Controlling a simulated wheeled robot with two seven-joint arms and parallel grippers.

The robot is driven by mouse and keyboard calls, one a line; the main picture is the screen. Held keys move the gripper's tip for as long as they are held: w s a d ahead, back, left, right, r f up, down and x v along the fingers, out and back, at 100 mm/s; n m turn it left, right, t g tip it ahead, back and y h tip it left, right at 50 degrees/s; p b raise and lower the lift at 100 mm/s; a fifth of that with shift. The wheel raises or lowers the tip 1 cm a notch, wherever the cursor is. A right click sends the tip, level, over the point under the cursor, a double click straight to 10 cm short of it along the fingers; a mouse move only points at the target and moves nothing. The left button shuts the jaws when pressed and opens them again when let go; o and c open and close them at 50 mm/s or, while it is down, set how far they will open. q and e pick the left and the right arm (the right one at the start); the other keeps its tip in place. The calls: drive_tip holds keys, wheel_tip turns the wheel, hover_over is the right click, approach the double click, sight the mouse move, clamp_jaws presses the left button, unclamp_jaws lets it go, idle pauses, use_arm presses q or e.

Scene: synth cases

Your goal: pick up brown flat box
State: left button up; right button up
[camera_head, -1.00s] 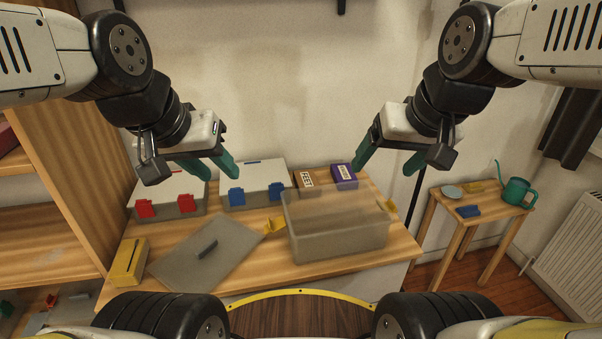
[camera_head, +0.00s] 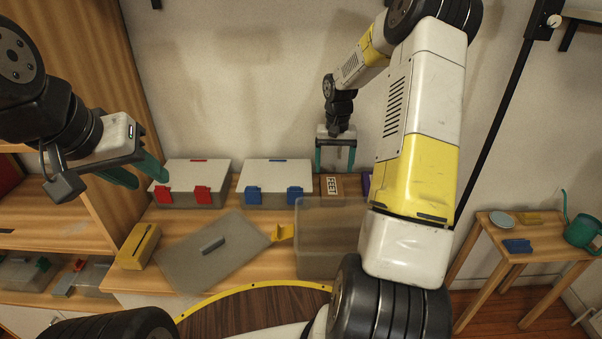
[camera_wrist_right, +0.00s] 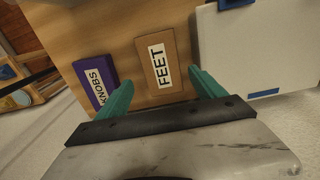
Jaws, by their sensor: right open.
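The brown flat box (camera_head: 332,186), with a white label reading FEET, lies on the table behind the clear open bin. It also shows in the right wrist view (camera_wrist_right: 160,62), lying between and beyond the fingertips. My right gripper (camera_head: 335,170) is open and empty just above and behind the box, with its two green fingers (camera_wrist_right: 164,86) pointing down toward it, one to each side in the wrist view. I cannot tell whether they touch it. My left gripper (camera_head: 142,178) is open and empty, above the left end of the table.
A purple KNOBS box (camera_wrist_right: 96,84) lies beside the brown box. A blue-latched case (camera_head: 278,184) stands close on its other side, and a red-latched case (camera_head: 190,184) further left. The clear bin (camera_head: 322,250), a grey lid (camera_head: 200,262) and a yellow box (camera_head: 137,246) are nearer.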

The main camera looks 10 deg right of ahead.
sight(332, 185)
drive_tip(key=shift+w+a+f, duration=0.1)
drive_tip(key=shift+w+f, duration=0.1)
drive_tip(key=shift+f, duration=0.3)
drive_tip(key=shift+w+f, duration=0.15)
drive_tip(key=shift+f, duration=0.35)
wheel_tip(332, 185, down, 7)
drive_tip(key=shift+s, duration=0.15)
drive_tip(key=shift+c, duration=0.5)
drive_tip(key=c, duration=1.2)
drive_tip(key=shift+o, duration=0.2)
drive_tip(key=shift+r, duration=0.1)
